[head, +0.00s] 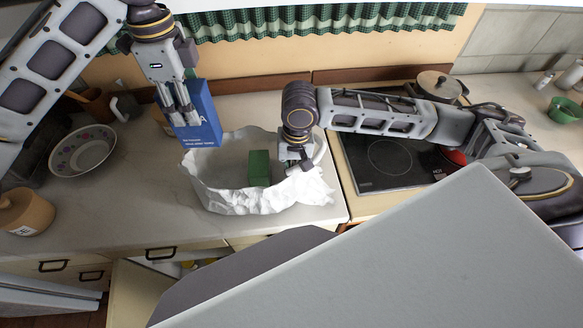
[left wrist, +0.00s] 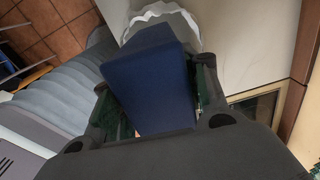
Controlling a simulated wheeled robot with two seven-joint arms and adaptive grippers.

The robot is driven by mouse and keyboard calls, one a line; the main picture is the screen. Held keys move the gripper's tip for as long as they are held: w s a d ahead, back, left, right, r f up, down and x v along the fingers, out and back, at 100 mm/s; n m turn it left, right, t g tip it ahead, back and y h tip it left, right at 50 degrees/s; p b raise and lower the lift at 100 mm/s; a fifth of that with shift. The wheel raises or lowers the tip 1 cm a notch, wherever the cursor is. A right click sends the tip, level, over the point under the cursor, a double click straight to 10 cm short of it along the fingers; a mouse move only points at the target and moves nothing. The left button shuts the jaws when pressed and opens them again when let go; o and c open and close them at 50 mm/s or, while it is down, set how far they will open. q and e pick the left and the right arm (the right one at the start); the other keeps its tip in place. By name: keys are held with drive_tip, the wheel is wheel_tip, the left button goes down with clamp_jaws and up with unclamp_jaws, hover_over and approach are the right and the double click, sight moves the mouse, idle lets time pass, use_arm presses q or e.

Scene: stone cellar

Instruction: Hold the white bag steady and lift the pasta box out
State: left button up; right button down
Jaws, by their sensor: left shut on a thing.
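The pasta box (head: 207,130) is blue with white lettering. My left gripper (head: 183,118) is shut on it and holds it upright at the back left rim of the white bag (head: 235,203). In the left wrist view the blue box (left wrist: 152,85) sits between the fingers, with the bag's white rim (left wrist: 165,12) beyond it. The bag stands open and crumpled on the counter. My right gripper (head: 296,160) points down at the bag's right rim; its fingertips are partly hidden, so I cannot tell whether they are closed on it.
A green box (head: 259,168) stands inside the bag. A patterned bowl (head: 83,151), a mug (head: 124,107) and a wooden jar (head: 25,211) are on the left. A black hob (head: 385,165) with a lidded pot (head: 438,84) lies right. The counter (head: 130,215) left of the bag is clear.

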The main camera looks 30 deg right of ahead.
drive_tip(key=c, duration=1.6)
unclamp_jaws()
drive_tip(key=shift+o, duration=0.2)
wheel_tip(320, 180, up, 12)
drive_tip(key=shift+s+d, duration=0.15)
drive_tip(key=shift+d, duration=0.25)
